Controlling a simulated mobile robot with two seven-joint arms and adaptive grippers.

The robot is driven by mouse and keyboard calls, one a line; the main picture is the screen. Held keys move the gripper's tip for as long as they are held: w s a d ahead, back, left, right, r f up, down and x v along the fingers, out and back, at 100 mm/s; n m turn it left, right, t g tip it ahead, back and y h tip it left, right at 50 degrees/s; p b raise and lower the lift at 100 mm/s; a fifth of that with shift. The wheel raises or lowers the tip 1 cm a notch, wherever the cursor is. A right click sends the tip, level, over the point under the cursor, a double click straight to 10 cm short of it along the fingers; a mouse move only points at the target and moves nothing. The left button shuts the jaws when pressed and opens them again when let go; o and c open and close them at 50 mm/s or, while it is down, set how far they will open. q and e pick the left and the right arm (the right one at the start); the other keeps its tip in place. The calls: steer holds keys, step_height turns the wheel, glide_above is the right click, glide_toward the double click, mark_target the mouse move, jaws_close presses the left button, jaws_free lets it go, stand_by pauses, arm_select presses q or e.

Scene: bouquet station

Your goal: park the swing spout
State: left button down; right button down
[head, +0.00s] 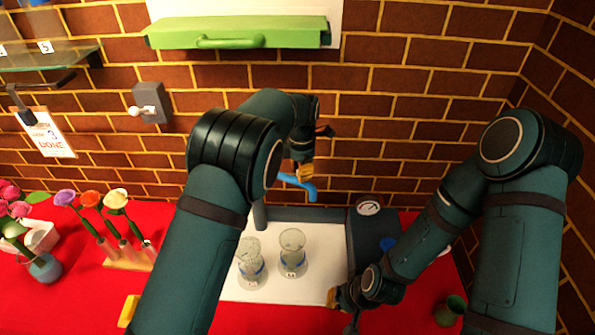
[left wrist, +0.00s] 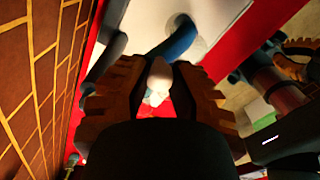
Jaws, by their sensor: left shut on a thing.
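The blue swing spout (head: 300,183) curves out behind my left arm above the white tray and turns down at its tip. The grey post (head: 259,216) shows below it, its upper part hidden by my arm. My left gripper (head: 304,172) is at the spout. In the left wrist view its brown fingers (left wrist: 157,92) are closed about a white end piece (left wrist: 158,78), with the blue tube (left wrist: 174,40) running beyond it. My right gripper (head: 338,298) is low at the tray's front right corner; its jaws are too small and turned to judge.
Glass vases (head: 292,252) stand on the white tray (head: 318,255) below the spout. A dark box with a gauge (head: 368,207) is at the tray's right. Flowers in a wooden rack (head: 128,258) stand left, and a green pot (head: 451,310) right. A green-fronted cabinet (head: 240,34) hangs above.

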arm_select(q)
steer(key=shift+w+d+f+n, duration=0.1)
steer(key=shift+w+d+n, duration=0.15)
steer(key=shift+w+n, duration=0.5)
steer(key=shift+w+d+f+n, duration=0.1)
steer(key=shift+w+d+n, duration=0.15)
steer(key=shift+w+n, duration=0.55)
steer(key=shift+w+d+n, duration=0.25)
steer(key=shift+w+n, duration=0.2)
steer(key=shift+w, duration=0.55)
steer(key=c, duration=0.7)
jaws_free()
steer(key=shift+w, duration=0.15)
steer(key=shift+c, duration=0.2)
steer(key=shift+r, duration=0.1)
step_height(320, 180, up, 8)
steer(key=shift+f, duration=0.25)
